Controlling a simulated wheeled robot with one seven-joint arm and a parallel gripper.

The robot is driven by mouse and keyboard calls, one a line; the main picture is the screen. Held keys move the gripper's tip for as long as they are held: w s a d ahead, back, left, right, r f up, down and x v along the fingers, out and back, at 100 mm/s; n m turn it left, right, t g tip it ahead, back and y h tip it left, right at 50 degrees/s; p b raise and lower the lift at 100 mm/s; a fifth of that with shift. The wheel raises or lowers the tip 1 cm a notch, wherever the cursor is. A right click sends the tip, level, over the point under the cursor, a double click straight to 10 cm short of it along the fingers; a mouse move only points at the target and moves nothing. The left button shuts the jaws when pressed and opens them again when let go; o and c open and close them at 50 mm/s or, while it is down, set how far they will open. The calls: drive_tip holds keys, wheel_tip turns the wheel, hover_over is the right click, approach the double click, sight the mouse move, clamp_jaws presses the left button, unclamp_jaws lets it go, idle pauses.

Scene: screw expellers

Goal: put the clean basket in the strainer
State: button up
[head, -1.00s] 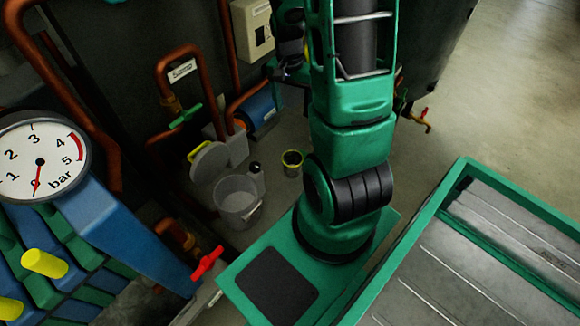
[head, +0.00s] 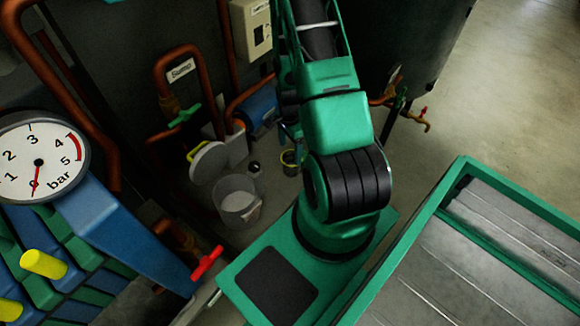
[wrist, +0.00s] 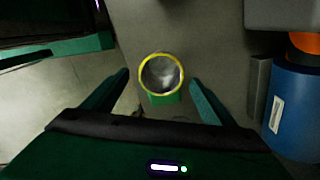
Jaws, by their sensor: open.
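A small round basket (head: 290,157) with a yellow rim stands on the floor beyond my arm's base, partly covered by my gripper in the head view. In the wrist view the basket (wrist: 161,73) shows a bright metallic inside and a green part at its near side. My gripper (wrist: 158,82) is open, with one finger to each side of the basket in the picture; I cannot tell if they touch it. The strainer looks to be the grey housing (head: 236,147) beside the blue motor. A round grey lid (head: 208,162) with a yellow handle is next to it.
Copper pipes (head: 160,75) and a blue motor (head: 258,108) are behind. The blue motor also shows at right in the wrist view (wrist: 296,110). A red-handled tap (head: 418,120) is at right.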

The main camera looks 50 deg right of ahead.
sight(290, 160)
drive_tip(key=shift+f, duration=3.85)
drive_tip(key=c, duration=1.3)
drive_tip(key=shift+r, duration=0.15)
